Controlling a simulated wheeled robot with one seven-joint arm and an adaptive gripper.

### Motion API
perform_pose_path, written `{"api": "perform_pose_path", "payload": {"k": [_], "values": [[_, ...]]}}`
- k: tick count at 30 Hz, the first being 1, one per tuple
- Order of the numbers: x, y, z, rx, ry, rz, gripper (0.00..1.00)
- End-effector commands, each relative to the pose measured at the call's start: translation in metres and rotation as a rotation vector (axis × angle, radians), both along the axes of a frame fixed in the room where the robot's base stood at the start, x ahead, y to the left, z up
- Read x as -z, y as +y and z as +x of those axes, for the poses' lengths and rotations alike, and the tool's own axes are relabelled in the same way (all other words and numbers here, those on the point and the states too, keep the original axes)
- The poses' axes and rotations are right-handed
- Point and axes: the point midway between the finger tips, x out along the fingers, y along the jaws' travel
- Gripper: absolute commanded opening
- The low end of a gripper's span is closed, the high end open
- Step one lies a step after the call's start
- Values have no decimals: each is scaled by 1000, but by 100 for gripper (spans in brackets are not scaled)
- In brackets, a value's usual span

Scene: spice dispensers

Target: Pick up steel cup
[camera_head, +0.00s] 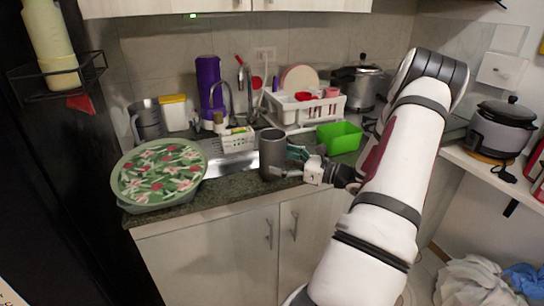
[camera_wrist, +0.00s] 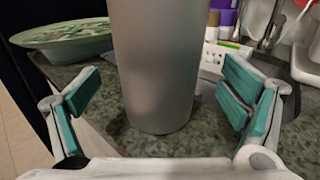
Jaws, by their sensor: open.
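The steel cup (camera_head: 271,155), a tall plain grey cylinder, stands upright near the front edge of the counter, in front of the sink. In the wrist view the cup (camera_wrist: 155,70) fills the middle and its top is cut off; its base rests on the dark green stone. My gripper (camera_head: 295,155) reaches it from the right in the head view. In the wrist view my open gripper (camera_wrist: 160,90) has one teal-padded finger on each side of the cup, with a visible gap on both sides. The fingers appear not to touch it.
A floral-lidded bowl (camera_head: 158,173) sits left on the counter (camera_head: 235,187). Behind the cup are a white caddy (camera_head: 238,141), sink tap and dish rack (camera_head: 305,110). A green container (camera_head: 340,137) stands to the right, close to my arm. Another metal mug (camera_head: 146,120) stands back left.

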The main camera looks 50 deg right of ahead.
Motion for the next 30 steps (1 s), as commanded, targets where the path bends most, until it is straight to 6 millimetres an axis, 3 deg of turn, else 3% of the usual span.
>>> {"api": "perform_pose_path", "payload": {"k": [6, 14, 17, 24, 30], "values": [[-1, 7, 31, -3, -1, 1, 92], [0, 7, 37, 0, 0, 0, 92], [0, 7, 37, -1, 0, 0, 73], [0, 7, 37, -1, 0, 0, 19], [-1, 7, 37, -1, -2, -1, 18]]}}
